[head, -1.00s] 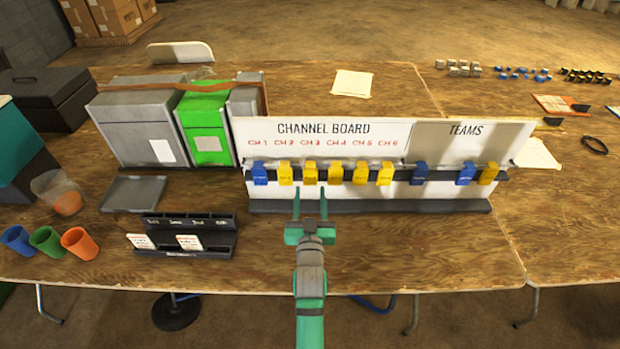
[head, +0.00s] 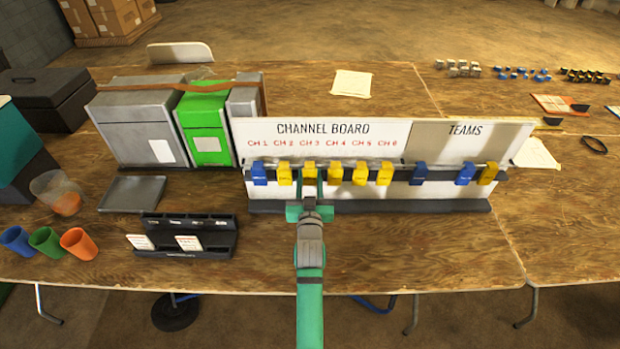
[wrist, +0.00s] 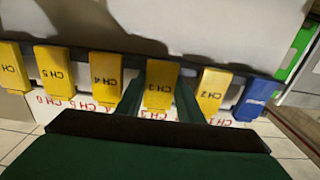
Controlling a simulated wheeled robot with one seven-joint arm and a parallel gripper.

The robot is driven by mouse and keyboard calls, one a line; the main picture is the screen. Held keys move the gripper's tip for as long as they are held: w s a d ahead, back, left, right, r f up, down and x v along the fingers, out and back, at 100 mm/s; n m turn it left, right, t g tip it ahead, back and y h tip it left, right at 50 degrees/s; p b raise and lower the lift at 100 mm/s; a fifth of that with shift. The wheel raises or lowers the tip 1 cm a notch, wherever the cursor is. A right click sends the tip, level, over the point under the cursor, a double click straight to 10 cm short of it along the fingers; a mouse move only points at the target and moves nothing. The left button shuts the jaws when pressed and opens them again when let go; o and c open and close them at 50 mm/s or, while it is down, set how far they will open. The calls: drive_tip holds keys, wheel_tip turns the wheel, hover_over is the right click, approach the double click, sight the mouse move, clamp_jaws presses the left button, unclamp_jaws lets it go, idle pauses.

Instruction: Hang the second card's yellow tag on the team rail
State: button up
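My gripper (head: 312,190) reaches up to the front of the channel board (head: 400,132). Its fingers have closed in on both sides of the yellow CH 3 tag (wrist: 160,86), which still hangs on the board's dark rail. Other yellow tags, CH 2 (wrist: 212,92), CH 4 (wrist: 105,78) and CH 5 (wrist: 54,72), hang on either side.
Grey and green cases (head: 205,138) stand left of the board. A grey tray (head: 133,193), a clear cup (head: 57,190) and several coloured cups (head: 45,241) sit at the left. The table in front of the board's right half is clear.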

drive_tip(key=shift+r, duration=0.2)
drive_tip(key=shift+r, duration=0.75)
drive_tip(key=s, duration=1)
drive_tip(key=shift+f, duration=0.15)
idle(0.6)
drive_tip(key=shift+d, duration=0.1)
